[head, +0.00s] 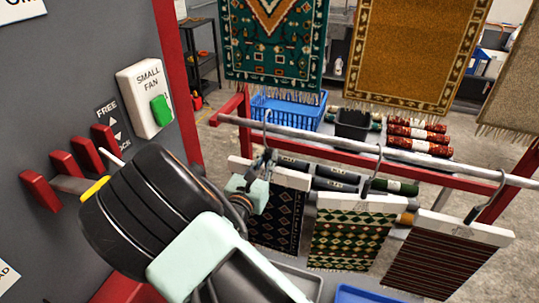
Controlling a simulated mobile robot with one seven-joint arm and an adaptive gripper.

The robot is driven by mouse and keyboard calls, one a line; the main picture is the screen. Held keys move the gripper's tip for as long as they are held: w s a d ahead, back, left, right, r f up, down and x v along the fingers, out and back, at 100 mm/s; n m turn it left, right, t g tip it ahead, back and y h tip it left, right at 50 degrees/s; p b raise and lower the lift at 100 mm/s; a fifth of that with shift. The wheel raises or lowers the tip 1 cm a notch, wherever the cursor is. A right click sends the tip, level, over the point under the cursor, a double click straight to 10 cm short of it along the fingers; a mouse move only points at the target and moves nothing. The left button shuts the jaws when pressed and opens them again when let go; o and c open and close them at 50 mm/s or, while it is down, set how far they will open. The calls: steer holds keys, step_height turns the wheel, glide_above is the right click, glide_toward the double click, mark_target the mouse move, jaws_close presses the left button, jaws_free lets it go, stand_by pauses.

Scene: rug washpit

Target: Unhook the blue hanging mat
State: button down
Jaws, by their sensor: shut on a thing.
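The blue hanging mat (279,212), dark navy with a small diamond pattern, hangs from a white clamp bar (288,176) left of two other mats. Its thin metal hook (267,117) rises to the grey rail (330,140). The hook's curved top shows at the rail; I cannot tell whether it rests on it. My gripper (265,160) is shut on the blue mat's hanger, just below the rail. My arm and gripper hide the mat's left edge and part of the clamp bar.
A green-yellow patterned mat (350,238) and a brown striped mat (440,262) hang close on the right. Behind are a blue basket (285,110) and rolled rugs (418,134). A grey panel with red levers (60,168) stands left. Large rugs (413,45) hang above.

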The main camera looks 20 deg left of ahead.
steer(key=s+a, duration=0.1)
steer(key=s, duration=1.2)
steer(key=shift+s+p, duration=0.15)
steer(key=shift+p, duration=0.3)
stand_by(0.4)
steer(key=shift+f, duration=0.1)
stand_by(0.4)
